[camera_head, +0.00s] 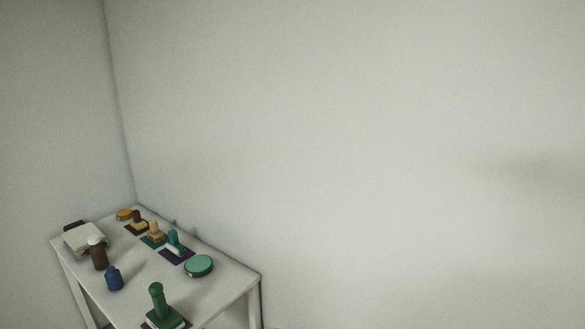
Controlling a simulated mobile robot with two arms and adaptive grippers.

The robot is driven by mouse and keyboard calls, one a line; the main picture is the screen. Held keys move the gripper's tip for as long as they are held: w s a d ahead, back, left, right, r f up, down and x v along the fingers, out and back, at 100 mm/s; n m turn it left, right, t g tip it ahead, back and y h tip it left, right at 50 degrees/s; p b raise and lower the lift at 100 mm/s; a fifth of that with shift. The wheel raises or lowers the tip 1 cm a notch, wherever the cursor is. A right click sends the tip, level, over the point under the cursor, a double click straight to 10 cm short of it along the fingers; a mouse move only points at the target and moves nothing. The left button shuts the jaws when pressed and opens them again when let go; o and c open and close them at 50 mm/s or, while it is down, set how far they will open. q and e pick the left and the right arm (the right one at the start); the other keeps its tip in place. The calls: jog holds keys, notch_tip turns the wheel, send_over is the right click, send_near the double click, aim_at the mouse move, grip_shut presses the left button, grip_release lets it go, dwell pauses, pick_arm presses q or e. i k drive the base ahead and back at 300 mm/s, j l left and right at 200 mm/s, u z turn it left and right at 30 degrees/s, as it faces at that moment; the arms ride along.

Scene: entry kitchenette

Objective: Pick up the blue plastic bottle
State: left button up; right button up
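A small blue bottle (114,279) stands upright on the white table (219,290), near the table's left front edge. It has a narrower neck at the top. Neither my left gripper nor my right gripper is in view.
White stacked sheets (85,239) lie at the table's back left. Several stamps on pads, including a green one (158,302), and a round green tin (199,266) stand to the right. An orange round tin (125,214) is at the back. Plain walls enclose the table's back corner.

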aim_at(118, 283)
jog(key=u, duration=1.25)
